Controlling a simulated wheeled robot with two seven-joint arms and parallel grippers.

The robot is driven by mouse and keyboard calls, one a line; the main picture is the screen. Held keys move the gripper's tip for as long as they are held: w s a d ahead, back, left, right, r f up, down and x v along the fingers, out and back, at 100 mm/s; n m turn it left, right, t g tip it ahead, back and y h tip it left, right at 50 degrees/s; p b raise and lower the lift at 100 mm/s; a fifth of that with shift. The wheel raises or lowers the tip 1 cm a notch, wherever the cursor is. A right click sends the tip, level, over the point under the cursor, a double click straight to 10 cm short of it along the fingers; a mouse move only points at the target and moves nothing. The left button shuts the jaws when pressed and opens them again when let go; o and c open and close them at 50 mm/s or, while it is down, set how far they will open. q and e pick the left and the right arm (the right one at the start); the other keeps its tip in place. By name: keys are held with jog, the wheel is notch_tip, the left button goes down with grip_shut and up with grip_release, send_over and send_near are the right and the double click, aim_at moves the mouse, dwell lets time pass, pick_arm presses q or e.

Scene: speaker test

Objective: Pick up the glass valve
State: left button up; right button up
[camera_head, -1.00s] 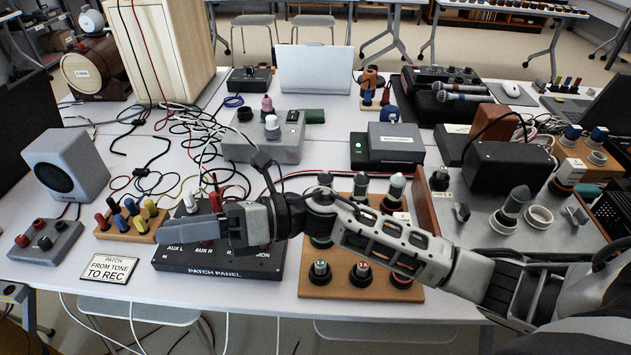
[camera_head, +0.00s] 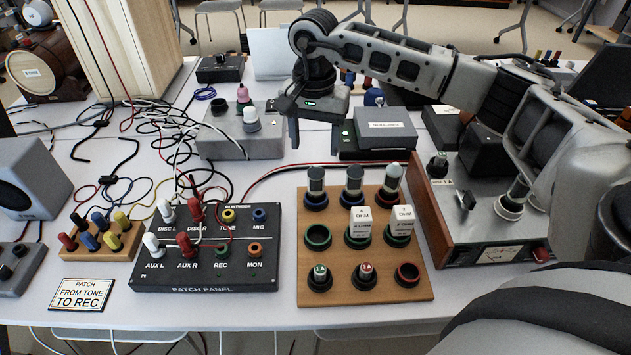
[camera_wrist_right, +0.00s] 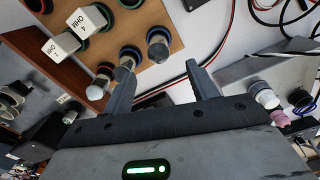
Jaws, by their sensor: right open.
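The wooden board (camera_head: 312,258) holds rings with several plugged-in pieces. I cannot tell which is the glass valve. My right gripper (camera_head: 315,132) is open and empty, pointing down above and behind the back row. In the right wrist view, the open fingers (camera_wrist_right: 161,80) are apart from the row of valves (camera_wrist_right: 127,61). My left gripper is out of view.
Two white boxes (camera_head: 402,220) stand on the board's middle row. The patch panel (camera_head: 205,278) with plugs and cables is at left. The metal unit (camera_head: 487,225) is close at right. A grey box (camera_head: 386,130) and a grey pedestal unit (camera_head: 240,148) stand behind.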

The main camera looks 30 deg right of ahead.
aim_at(316, 167)
notch_tip(316, 167, down, 4)
jog(key=shift+r, duration=0.1)
jog(key=shift+s+f+p, duration=0.2)
jog(key=shift+f+p, duration=0.45)
jog(key=shift+f, duration=2.15)
jog(key=c, duration=1.1)
jog(key=shift+r, duration=0.1)
